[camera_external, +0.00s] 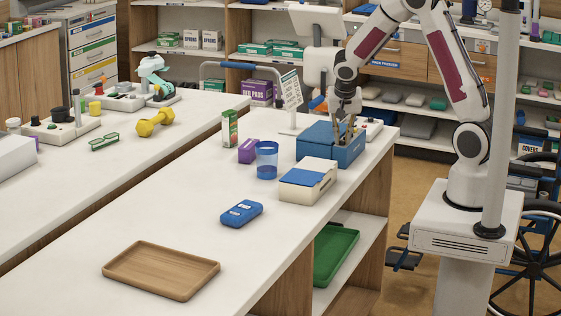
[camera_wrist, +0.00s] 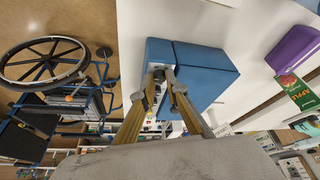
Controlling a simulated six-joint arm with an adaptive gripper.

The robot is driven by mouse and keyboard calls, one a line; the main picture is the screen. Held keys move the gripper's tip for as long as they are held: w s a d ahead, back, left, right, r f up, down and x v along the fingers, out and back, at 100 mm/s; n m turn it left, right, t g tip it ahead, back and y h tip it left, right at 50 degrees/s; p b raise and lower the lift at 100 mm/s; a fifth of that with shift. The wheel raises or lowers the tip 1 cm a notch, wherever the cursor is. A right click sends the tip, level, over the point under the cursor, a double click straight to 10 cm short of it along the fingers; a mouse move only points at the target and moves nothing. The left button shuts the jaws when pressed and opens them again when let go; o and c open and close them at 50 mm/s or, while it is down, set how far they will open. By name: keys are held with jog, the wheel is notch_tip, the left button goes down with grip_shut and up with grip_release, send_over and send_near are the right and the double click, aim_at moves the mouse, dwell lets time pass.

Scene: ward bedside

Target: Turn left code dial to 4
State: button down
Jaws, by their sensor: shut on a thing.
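A blue box (camera_external: 318,148) stands near the far right edge of the white counter, and it also fills the middle of the wrist view (camera_wrist: 205,72). My gripper (camera_external: 346,136) points down at the box's right-hand face. In the wrist view my gripper's two fingers (camera_wrist: 160,78) reach the near face of the box and close around a small greyish part there, apparently a dial. The fingers hide most of it. Its digits and pointer cannot be read, and I cannot make out a second dial.
Beside the box are a white box with a blue lid (camera_external: 308,182), a blue tumbler (camera_external: 266,160), a purple box (camera_external: 247,151) and a green carton (camera_external: 229,127). A blue device (camera_external: 241,213) and wooden tray (camera_external: 160,270) lie nearer. The counter between them is clear.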

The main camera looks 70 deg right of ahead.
dwell(0.3)
jog(key=c, duration=2.3)
grip_release()
jog(key=shift+r, duration=0.15)
jog(key=shift+v, duration=5.9)
jog(key=shift+a, duration=0.1)
